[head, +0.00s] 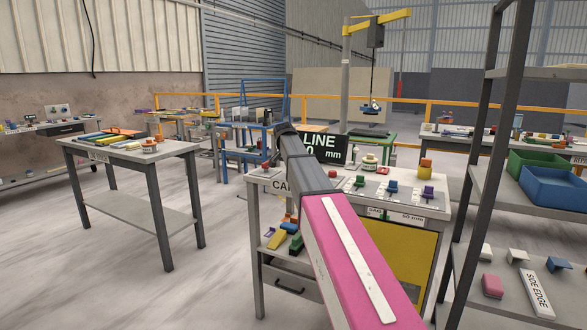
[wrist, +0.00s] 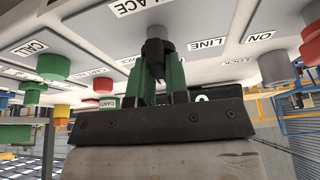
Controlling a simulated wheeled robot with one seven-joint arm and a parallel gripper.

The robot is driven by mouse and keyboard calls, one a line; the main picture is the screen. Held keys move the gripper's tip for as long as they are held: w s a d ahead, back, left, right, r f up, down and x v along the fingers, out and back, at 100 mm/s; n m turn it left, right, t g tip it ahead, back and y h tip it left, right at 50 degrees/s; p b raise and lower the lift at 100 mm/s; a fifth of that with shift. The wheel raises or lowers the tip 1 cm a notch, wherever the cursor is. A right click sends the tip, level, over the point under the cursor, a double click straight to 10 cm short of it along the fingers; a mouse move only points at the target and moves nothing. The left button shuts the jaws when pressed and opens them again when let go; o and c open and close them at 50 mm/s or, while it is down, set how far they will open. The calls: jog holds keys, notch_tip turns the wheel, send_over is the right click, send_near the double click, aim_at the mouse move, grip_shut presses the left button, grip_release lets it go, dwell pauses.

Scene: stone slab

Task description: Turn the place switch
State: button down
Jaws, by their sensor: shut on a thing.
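The place switch (wrist: 155,48) is a dark knob in the wrist view, on the pale slab face by a label that reads PLACE (wrist: 138,5). My gripper (wrist: 157,70) has green fingers, one on each side of the knob, and is shut on it. The knob's far end and its pointer direction are hard to make out. In the head view my pink and grey arm reaches over the slab bench (head: 437,207) and hides the gripper and the knob.
A red button (wrist: 57,35) and a green button (wrist: 53,66) are left of my gripper; a grey knob (wrist: 276,66) is right. A black sign (head: 325,148) stands behind my arm. A dark shelf rack (head: 468,150) is close on the right.

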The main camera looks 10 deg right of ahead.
jog(key=m+g, duration=0.1)
jog(key=m, duration=0.2)
jog(key=shift+w+m+h, duration=0.1)
jog(key=shift+m+h, duration=0.3)
jog(key=shift+m+g, duration=0.8)
jog(key=shift+m, duration=1)
jog(key=c, duration=1.1)
grip_release()
jog(key=shift+a+r, duration=0.1)
jog(key=shift+r, duration=0.05)
jog(key=v, duration=1)
jog(key=shift+a+r, duration=0.15)
jog(key=shift+a, duration=0.15)
